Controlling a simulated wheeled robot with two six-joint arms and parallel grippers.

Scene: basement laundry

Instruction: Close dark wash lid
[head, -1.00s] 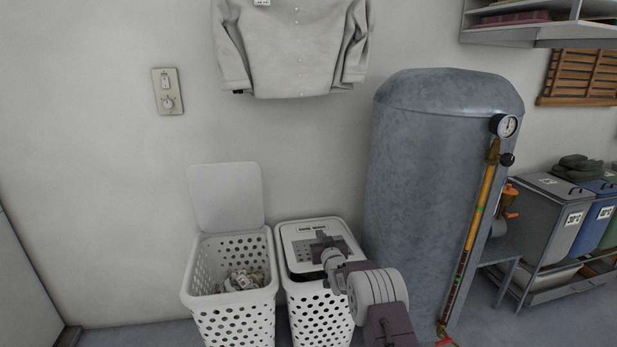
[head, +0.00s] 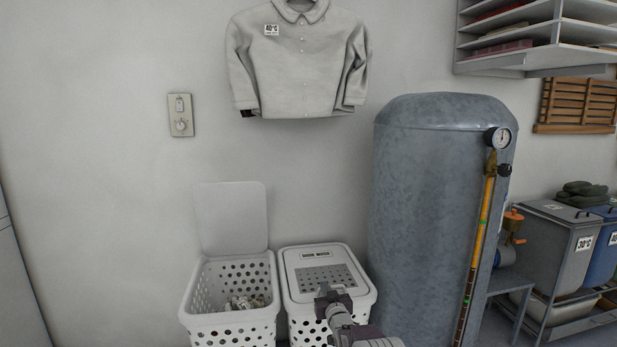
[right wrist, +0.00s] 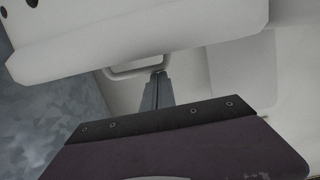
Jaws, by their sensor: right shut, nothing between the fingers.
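The dark wash basket is the right one of two white perforated laundry baskets. Its lid (head: 318,257), with a text label and a mesh window, lies down over the rim and looks shut in the head view. My right gripper (head: 328,291) is over the front part of this basket, near the lid's front edge, its fingers shut and empty. In the right wrist view, the shut fingers (right wrist: 157,90) point towards pale surfaces, and a white panel fills the upper part. Whether they touch the lid is unclear. My left gripper is out of view.
The left basket (head: 230,322) stands close beside it, its lid (head: 231,217) upright against the wall and laundry (head: 248,301) inside. A large grey tank (head: 430,210) stands close on the right. A grey shirt (head: 300,70) hangs above.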

